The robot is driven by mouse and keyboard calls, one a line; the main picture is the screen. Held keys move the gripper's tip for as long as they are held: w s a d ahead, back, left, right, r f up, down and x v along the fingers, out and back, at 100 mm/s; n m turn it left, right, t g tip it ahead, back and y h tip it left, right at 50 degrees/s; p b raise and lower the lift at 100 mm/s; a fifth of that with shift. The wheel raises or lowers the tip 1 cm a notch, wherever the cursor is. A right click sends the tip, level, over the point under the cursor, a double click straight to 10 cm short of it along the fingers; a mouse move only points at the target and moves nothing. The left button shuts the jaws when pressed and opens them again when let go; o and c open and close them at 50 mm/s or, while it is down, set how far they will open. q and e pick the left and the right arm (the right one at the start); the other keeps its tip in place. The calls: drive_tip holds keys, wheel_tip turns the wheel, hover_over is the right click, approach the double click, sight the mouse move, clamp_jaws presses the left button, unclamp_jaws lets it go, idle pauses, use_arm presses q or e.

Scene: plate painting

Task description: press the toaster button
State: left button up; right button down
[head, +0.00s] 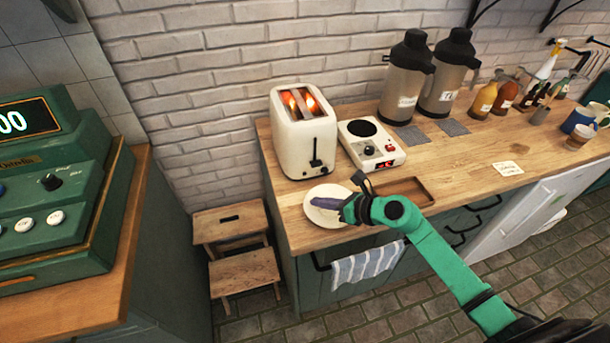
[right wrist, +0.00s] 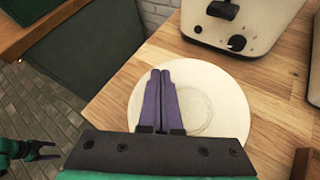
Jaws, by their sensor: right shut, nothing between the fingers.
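A cream toaster (head: 303,135) stands on the wooden counter near its left end, with orange glow in its slots. Its front has a dark lever (head: 315,160) and a small knob below it. In the right wrist view the lever (right wrist: 223,10) and the round dark knob (right wrist: 236,43) show at the upper right. My right gripper (head: 318,201) is shut and empty, with its purple fingers together over a white plate (head: 322,219) in front of the toaster. The fingers (right wrist: 160,75) point toward the toaster's side of the counter. A green piece of my left arm shows at the lower left of the wrist view.
A small hot plate (head: 371,143) stands right of the toaster. A wooden tray (head: 405,190) lies right of the plate. Two flasks (head: 404,80) and bottles stand farther right. A step stool (head: 240,250) and green cash register (head: 50,190) are left.

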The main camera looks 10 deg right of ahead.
sight(312, 189)
drive_tip(key=w, duration=0.2)
drive_tip(key=w+b, duration=0.1)
drive_tip(key=w, duration=0.1)
drive_tip(key=w+b, duration=0.1)
drive_tip(key=w, duration=0.1)
drive_tip(key=shift+w+a+f, duration=0.1)
drive_tip(key=shift+a+f, duration=0.1)
drive_tip(key=shift+a, duration=0.05)
drive_tip(key=shift+w+r+b, duration=0.2)
drive_tip(key=shift+w+b, duration=0.2)
drive_tip(key=shift+w, duration=0.1)
drive_tip(key=shift+w, duration=0.1)
idle(1.1)
drive_tip(key=shift+w+b, duration=0.35)
drive_tip(key=shift+w+b, duration=0.3)
idle(0.5)
drive_tip(key=shift+s, duration=0.1)
drive_tip(key=shift+s+p, duration=0.4)
drive_tip(key=shift+s, duration=0.3)
